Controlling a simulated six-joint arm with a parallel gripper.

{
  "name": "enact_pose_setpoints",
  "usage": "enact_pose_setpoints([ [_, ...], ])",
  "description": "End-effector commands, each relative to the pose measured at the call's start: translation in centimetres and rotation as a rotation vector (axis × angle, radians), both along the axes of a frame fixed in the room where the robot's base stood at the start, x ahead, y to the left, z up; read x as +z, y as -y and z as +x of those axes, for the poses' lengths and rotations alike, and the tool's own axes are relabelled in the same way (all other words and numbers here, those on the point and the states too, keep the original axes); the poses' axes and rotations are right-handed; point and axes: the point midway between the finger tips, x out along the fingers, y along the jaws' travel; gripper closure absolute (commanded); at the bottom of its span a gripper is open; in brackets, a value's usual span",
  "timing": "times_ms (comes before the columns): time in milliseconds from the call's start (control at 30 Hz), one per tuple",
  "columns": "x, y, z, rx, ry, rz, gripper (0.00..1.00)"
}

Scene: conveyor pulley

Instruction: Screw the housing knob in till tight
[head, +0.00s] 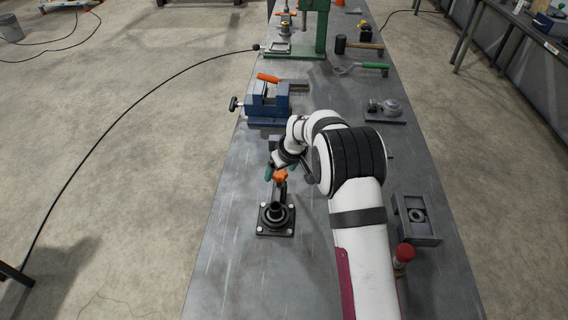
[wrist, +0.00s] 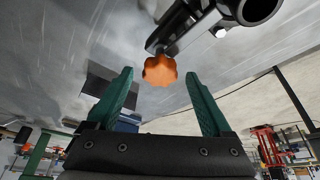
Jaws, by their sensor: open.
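The housing knob (head: 280,175) is orange and lobed. It sits on the side of a black upright housing (head: 275,216) that is fixed on a square base plate with bolts. In the wrist view the knob (wrist: 160,70) lies ahead of the fingertips, between their lines, at the end of a dark arm of the housing (wrist: 184,24). In the head view the gripper (head: 281,170) is beside the knob, partly hidden by my wrist.
A blue vise (head: 268,102) with an orange part on top stands beyond my gripper. A grey block with a round bore (head: 417,218) and a red-capped item (head: 404,254) lie right of my arm. The bench's left front area is clear.

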Motion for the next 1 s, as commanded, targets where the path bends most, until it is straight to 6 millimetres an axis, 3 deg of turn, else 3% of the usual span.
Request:
enact_pose_setpoints([
  [300,8.6,2.0,-2.8,-0.002,0.005,0.002,0.16],
  [500,12.8,3.0,-4.3,0.000,0.004,0.000,0.16],
  [667,13.9,3.3,-4.7,0.000,0.002,0.000,0.16],
  [1000,13.9,3.3,-4.7,0.000,0.001,0.001,0.16],
])
